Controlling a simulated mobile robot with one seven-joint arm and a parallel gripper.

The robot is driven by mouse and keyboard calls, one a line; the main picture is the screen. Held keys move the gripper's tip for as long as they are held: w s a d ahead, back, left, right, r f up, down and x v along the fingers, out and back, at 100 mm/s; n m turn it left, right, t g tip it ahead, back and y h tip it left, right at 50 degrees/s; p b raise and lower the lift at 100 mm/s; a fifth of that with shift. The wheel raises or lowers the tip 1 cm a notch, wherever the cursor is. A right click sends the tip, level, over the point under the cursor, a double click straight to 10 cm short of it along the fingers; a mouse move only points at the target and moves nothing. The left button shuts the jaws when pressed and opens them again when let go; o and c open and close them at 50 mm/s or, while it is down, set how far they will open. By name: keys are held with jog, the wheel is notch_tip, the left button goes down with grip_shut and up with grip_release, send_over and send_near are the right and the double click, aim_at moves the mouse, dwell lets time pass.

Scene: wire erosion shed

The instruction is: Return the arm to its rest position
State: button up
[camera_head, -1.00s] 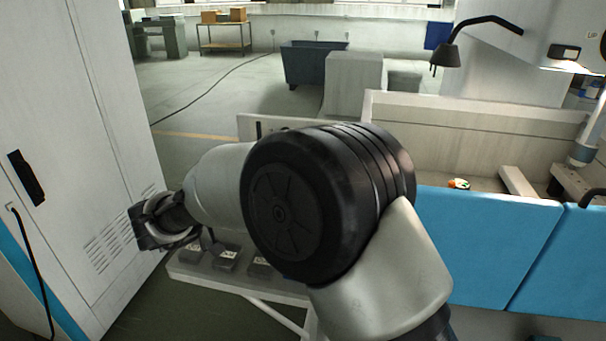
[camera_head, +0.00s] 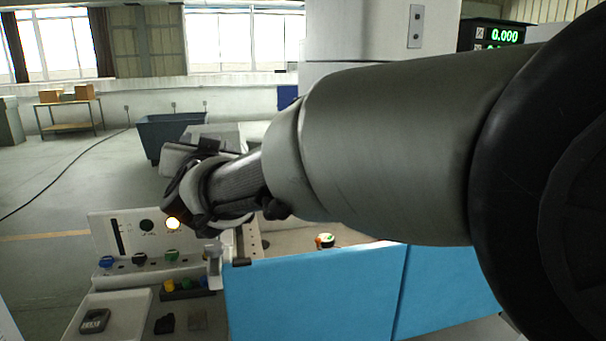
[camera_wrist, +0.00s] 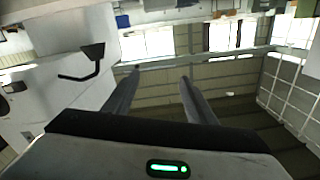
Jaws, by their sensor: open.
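My arm reaches across the head view from the right edge towards the middle left. Its wrist end (camera_head: 215,185) is up in front of the blue-panelled machine and above the control panel. The fingertips cannot be made out in the head view. In the wrist view my gripper (camera_wrist: 160,76) shows two dark fingers standing apart with nothing between them. The gripper is open and empty. Beyond the fingers the wrist view shows the shed's wall and windows, tilted.
Below the wrist stand a control panel (camera_head: 126,234) with knobs and a lit lamp, and a white tray (camera_head: 140,300). The blue-fronted tank (camera_head: 310,295) is close under my arm. A dark bin (camera_head: 165,133) and a table (camera_head: 70,112) stand far back. Open floor lies at the left.

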jog(key=s+d+f+g+h+p, duration=0.1)
jog(key=s+d+f+g, duration=0.3)
jog(key=s+d, duration=0.5)
jog(key=s+d+f+g+h+p, duration=0.1)
jog(key=s+d+f+g, duration=0.3)
jog(key=s+d, duration=0.5)
jog(key=s+d+f+g+h+p, duration=0.1)
jog(key=s+d+f+g+h, duration=0.2)
jog(key=s+d+f, duration=0.4)
jog(key=s+d, duration=0.3)
jog(key=d, duration=0.4)
jog(key=shift+d+f+g, duration=0.2)
jog(key=shift+d+g, duration=0.15)
jog(key=shift+g, duration=0.05)
